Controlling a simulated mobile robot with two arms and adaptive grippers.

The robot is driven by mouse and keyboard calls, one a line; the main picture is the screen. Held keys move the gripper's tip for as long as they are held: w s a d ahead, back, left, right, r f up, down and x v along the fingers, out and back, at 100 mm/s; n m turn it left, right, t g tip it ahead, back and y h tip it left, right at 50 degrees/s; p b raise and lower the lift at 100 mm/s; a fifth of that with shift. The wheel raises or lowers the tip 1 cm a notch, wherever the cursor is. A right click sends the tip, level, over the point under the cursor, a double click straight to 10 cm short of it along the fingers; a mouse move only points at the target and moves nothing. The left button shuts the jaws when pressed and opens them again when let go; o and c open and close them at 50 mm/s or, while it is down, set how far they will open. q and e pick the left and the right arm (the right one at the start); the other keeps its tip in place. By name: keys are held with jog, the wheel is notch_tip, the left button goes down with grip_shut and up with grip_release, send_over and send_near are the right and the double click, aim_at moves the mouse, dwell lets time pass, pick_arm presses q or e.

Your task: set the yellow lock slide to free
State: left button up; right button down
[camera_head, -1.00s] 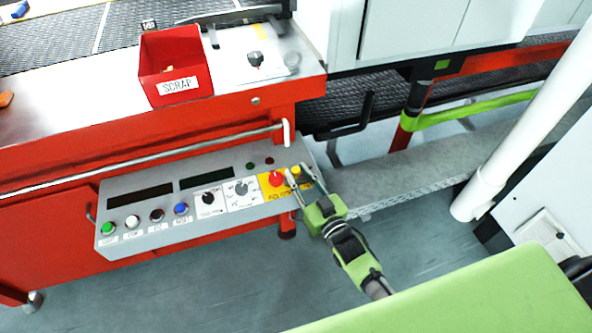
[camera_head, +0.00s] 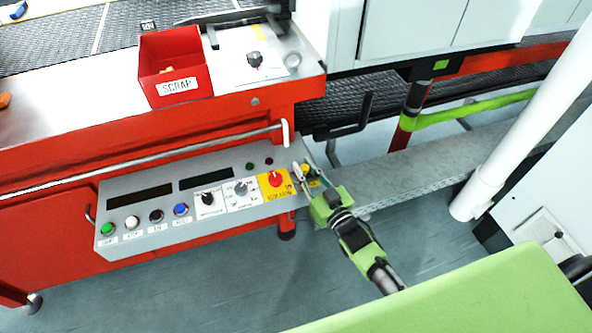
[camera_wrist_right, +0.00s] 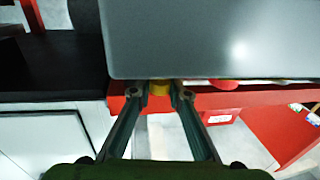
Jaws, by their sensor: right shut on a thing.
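The yellow lock slide (camera_head: 306,168) is a small yellow knob at the right end of the grey control panel (camera_head: 150,238), right of the red knob on its yellow plate. My right gripper (camera_head: 304,173) reaches it from the lower right in the head view, one finger on each side, shut on it. The slide's markings are too small to read. My left gripper is not in view.
The red knob (camera_head: 275,180) is close to the left of the gripper. Black selector knobs and several coloured buttons lie farther left. A steel rail (camera_head: 150,158) runs above the panel, and a red scrap bin (camera_head: 175,70) stands on the machine. Floor is open below the panel.

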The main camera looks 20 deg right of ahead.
jog(key=shift+d, duration=0.5)
jog(key=c, duration=2.2)
grip_release()
jog(key=shift+c, duration=0.2)
jog(key=shift+o, duration=0.3)
jog(key=shift+d, duration=0.1)
jog(key=s+d, duration=0.2)
jog(key=s, duration=0.9)
jog(key=shift+s+d, duration=0.15)
jog(key=shift+s, duration=0.25)
